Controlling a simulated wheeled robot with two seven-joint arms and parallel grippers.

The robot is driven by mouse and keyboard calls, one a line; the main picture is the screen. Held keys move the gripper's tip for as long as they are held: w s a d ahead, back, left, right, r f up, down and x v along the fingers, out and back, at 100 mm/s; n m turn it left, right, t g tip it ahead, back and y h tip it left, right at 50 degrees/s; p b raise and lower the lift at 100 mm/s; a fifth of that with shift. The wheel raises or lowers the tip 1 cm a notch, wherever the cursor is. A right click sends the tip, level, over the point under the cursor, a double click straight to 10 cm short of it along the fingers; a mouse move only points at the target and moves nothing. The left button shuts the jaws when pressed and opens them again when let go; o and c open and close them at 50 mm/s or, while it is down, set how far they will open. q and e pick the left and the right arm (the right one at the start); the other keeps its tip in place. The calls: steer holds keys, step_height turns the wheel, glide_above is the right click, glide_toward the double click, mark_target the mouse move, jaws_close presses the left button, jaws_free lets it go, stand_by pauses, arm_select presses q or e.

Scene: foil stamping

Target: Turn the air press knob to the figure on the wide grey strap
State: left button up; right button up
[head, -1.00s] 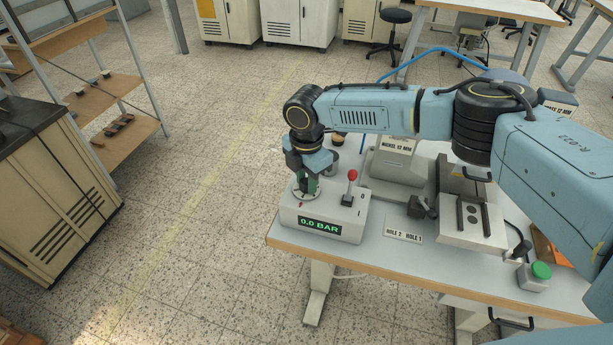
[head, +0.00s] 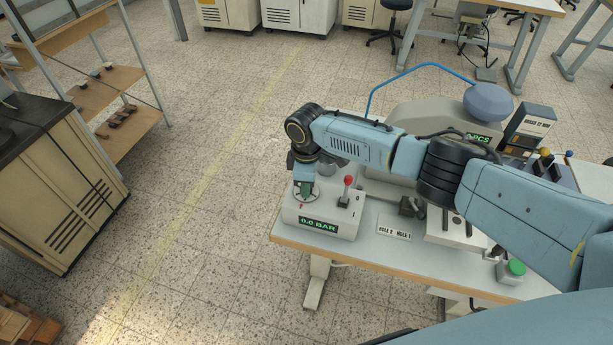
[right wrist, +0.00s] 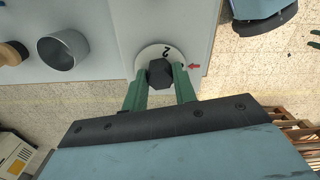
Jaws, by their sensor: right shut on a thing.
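The air press control box (head: 332,212) stands at the left end of the table, and its green display reads 0.0 BAR. The dark knob (right wrist: 160,74) sits on a round white dial (right wrist: 143,57) in the right wrist view. A figure 2 shows on the dial, and a red arrow marks the box at its right. My right gripper (right wrist: 160,80) is shut on the knob, one green finger on each side; it also shows in the head view (head: 305,189). My left gripper is out of view. I cannot make out a wide grey strap.
A red-tipped lever (head: 347,183) stands beside the dial on the box. A label plate (head: 394,228), a green button (head: 516,268) and the press lie to the right. A grey cup (right wrist: 62,49) stands near the knob.

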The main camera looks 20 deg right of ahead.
steer(key=shift+m+p, duration=0.55)
steer(key=shift+m, duration=0.35)
steer(key=o, duration=1)
steer(key=shift+c, duration=0.2)
steer(key=shift+r, duration=0.1)
step_height(320, 180, up, 13)
steer(key=shift+r, duration=0.15)
